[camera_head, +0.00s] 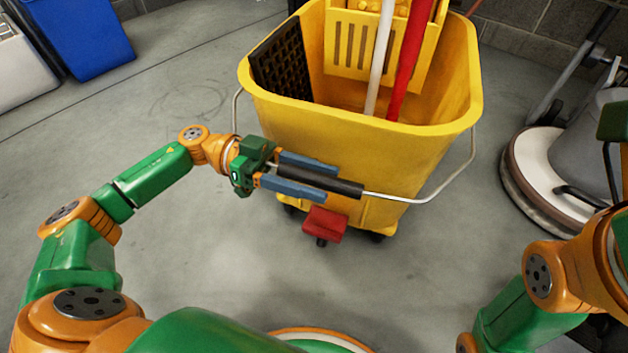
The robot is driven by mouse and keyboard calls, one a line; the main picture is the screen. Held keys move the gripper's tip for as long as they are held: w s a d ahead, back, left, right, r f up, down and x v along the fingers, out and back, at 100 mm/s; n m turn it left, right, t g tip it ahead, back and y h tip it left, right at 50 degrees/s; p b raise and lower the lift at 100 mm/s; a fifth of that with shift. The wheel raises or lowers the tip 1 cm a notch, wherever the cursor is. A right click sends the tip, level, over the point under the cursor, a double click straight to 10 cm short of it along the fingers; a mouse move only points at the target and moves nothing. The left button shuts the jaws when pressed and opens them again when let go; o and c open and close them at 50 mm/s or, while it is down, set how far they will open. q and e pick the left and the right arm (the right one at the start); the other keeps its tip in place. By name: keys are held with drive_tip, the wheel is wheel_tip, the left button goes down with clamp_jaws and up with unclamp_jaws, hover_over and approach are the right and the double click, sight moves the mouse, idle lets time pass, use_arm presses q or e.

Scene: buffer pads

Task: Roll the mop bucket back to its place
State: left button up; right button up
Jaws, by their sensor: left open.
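A yellow mop bucket (350,160) stands upright on the floor in front of me, on dark casters. Its wire handle (440,188) hangs across the front and has a black grip (320,181). A yellow wringer (365,52) and two poles, one white (379,60) and one red (408,65), are in it. My left gripper (300,174) is open, with one blue-grey finger above and one below the black grip. I cannot tell whether the fingers touch it. My right arm shows at the lower right; its gripper is not in view.
A red pedal (324,224) sticks out low at the bucket's front. A floor-cleaning machine (545,165) stands close on the right. A blue bin (80,35) and a pale container (22,70) are at the upper left. The floor (170,90) left of the bucket is clear.

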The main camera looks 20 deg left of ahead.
use_arm(q)
clamp_jaws()
idle(1.4)
